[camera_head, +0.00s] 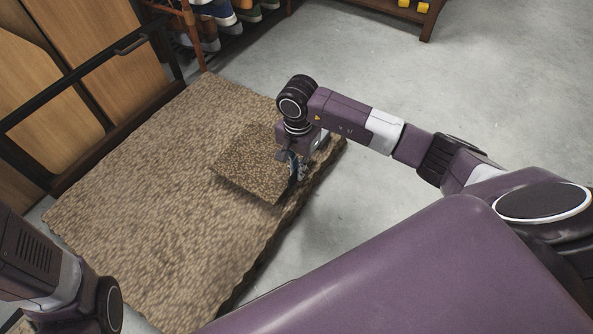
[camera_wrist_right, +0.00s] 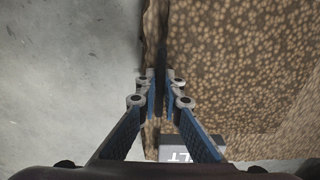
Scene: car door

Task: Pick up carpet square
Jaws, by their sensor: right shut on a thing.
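The carpet square (camera_head: 250,162) is a brown speckled piece over the right part of a larger tan carpet. My right gripper (camera_head: 295,166) is at its right edge, shut on it. In the right wrist view the carpet square (camera_wrist_right: 235,60) fills the upper right, and the fingers of the right gripper (camera_wrist_right: 161,90) close on its left edge.
The large tan carpet (camera_head: 140,190) lies on the grey concrete floor (camera_head: 370,230). Wooden cabinet doors (camera_head: 110,60) stand along the left. A shoe rack (camera_head: 225,22) is at the top, and a wooden bench (camera_head: 425,18) at the top right. Floor right of the carpet is clear.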

